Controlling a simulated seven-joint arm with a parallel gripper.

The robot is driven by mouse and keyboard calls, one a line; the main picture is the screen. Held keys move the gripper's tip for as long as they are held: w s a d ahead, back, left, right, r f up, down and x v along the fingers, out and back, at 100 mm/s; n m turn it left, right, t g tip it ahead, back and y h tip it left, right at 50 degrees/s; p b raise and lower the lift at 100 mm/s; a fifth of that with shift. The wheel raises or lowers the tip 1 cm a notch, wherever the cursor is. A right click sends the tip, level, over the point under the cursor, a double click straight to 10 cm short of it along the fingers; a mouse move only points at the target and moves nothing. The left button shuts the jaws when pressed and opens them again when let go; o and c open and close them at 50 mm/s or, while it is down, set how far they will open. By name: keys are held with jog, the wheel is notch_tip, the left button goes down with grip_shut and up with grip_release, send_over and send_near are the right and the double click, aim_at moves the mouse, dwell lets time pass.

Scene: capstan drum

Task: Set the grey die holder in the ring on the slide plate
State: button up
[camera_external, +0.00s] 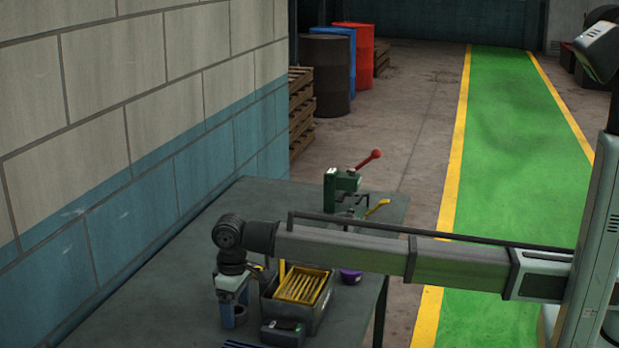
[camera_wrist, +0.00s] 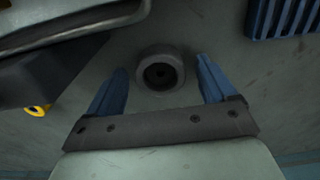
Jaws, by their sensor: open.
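The grey die holder (camera_wrist: 160,62), a short round piece with a dark hole in its middle, stands on the bench in the wrist view. It shows between and beyond the two blue fingers of my gripper (camera_wrist: 162,66), with a gap on each side. My gripper is open and points down over the bench; in the external view its blue fingers (camera_external: 231,300) are at the near left, beside the grey bin. The green machine (camera_external: 343,188) with a red-knobbed lever stands at the bench's far end. I cannot make out the slide plate or its ring.
A grey bin (camera_external: 318,316) with a yellow slatted tray (camera_external: 302,285) stands right of my gripper. A dark box (camera_external: 283,333) sits in front, a purple bowl (camera_external: 350,276) to the right. A blue slatted piece (camera_wrist: 284,18) lies nearby. The bench's left part is clear.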

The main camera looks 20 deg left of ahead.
jog(key=shift+c, duration=0.4)
jog(key=c, duration=1.4)
jog(key=shift+r, duration=0.15)
